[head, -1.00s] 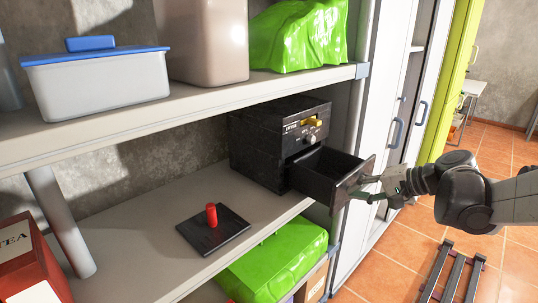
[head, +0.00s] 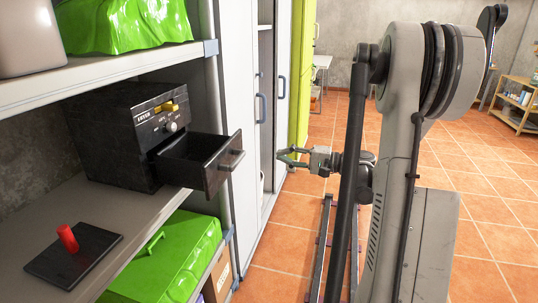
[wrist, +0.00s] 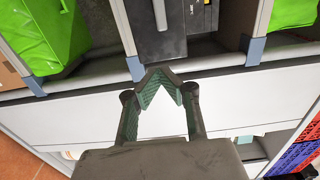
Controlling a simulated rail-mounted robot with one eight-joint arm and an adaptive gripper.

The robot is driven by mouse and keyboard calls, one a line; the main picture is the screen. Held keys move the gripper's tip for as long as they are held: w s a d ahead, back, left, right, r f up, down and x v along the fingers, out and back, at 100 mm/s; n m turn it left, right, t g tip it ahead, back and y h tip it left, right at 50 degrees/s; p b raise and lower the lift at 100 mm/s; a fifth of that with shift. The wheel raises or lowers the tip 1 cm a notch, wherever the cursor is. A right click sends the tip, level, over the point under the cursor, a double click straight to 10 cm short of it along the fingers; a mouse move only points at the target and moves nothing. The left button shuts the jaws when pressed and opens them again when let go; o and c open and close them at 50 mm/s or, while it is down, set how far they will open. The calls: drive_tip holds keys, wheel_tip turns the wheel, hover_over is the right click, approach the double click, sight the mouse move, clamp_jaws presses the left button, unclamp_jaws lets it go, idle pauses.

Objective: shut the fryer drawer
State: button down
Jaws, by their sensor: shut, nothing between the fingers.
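The black fryer (head: 115,135) stands on the middle shelf in the head view, with a yellow knob and a round dial on its front. Its drawer (head: 205,165) is pulled out past the shelf edge, with its dark inside showing and a handle (head: 236,160) on its front. My gripper (head: 284,157) is to the right of the handle, apart from it with a gap between. It is shut and empty.
A dark plate (head: 72,255) with a red upright handle lies on the shelf left of the fryer. A green-covered thing (head: 165,258) is below. White cabinet doors (head: 237,90) stand behind the drawer. The tiled floor at right is open.

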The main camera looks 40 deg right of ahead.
sight(239, 149)
drive_tip(key=b+x, duration=0.1)
drive_tip(key=x, duration=1.1)
drive_tip(key=shift+w+a, duration=0.25)
drive_tip(key=shift+w, duration=0.05)
drive_tip(key=shift+w+f, duration=0.1)
